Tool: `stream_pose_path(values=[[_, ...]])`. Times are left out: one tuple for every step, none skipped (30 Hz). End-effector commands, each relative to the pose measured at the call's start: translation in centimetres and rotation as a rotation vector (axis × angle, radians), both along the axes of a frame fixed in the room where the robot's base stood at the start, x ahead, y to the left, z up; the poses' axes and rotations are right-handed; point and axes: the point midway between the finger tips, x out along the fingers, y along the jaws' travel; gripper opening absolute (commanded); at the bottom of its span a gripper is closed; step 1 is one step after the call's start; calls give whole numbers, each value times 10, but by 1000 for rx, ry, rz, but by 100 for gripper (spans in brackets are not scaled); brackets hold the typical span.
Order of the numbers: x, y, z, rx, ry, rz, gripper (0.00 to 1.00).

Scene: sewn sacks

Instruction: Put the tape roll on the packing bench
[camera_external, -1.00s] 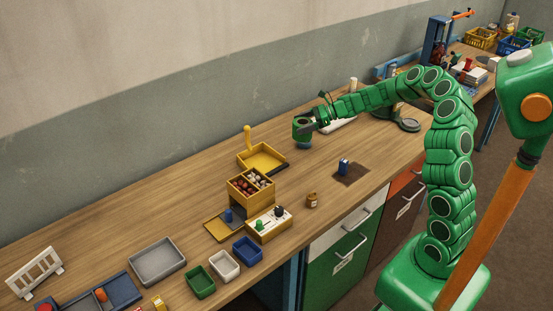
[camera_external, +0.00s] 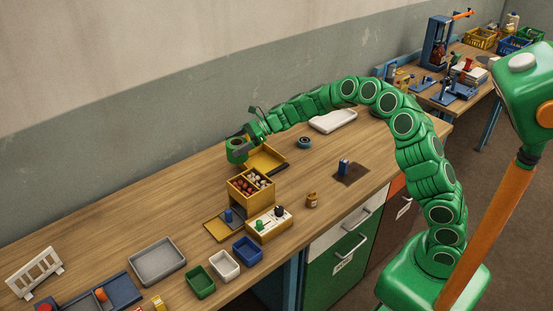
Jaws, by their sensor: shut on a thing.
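A small dark teal ring, which looks like the tape roll (camera_external: 305,142), lies flat on the wooden bench (camera_external: 330,205) near its back. My gripper (camera_external: 246,142) is to the left of it and apart from it. It is shut on a green cup-shaped thing (camera_external: 237,152) with a dark opening on top. It holds this thing above or just behind the yellow scoop tray (camera_external: 268,158), whose upright handle is hidden. I cannot tell which bench is the packing bench.
A box of small balls (camera_external: 250,187), a switch panel (camera_external: 270,224) and several small bins stand in front of my gripper. A white tray (camera_external: 333,120) lies at the back right. A second bench (camera_external: 462,107) with tools stands farther off. The bench's left middle is clear.

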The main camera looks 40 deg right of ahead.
Motion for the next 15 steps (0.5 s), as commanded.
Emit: stream_pose_path(values=[[-1,19,-1,-1,0,20,58],[-1,29,0,-1,-1,29,58],[-1,42,1,-1,-3,42,58],[-2,51,1,-2,-4,52,58],[-3,61,2,-1,-3,62,58],[-4,73,2,-1,-3,74,58],[-6,81,3,-1,-2,82,58],[-7,89,3,0,-3,91,58],[-9,98,3,0,-3,101,58],[-10,105,4,0,-2,107,58],[-11,110,4,0,-2,112,58],[-12,116,4,0,-2,119,58],[-12,119,4,1,-2,122,58],[-13,122,4,1,-1,125,58],[-14,126,4,1,-1,129,58]])
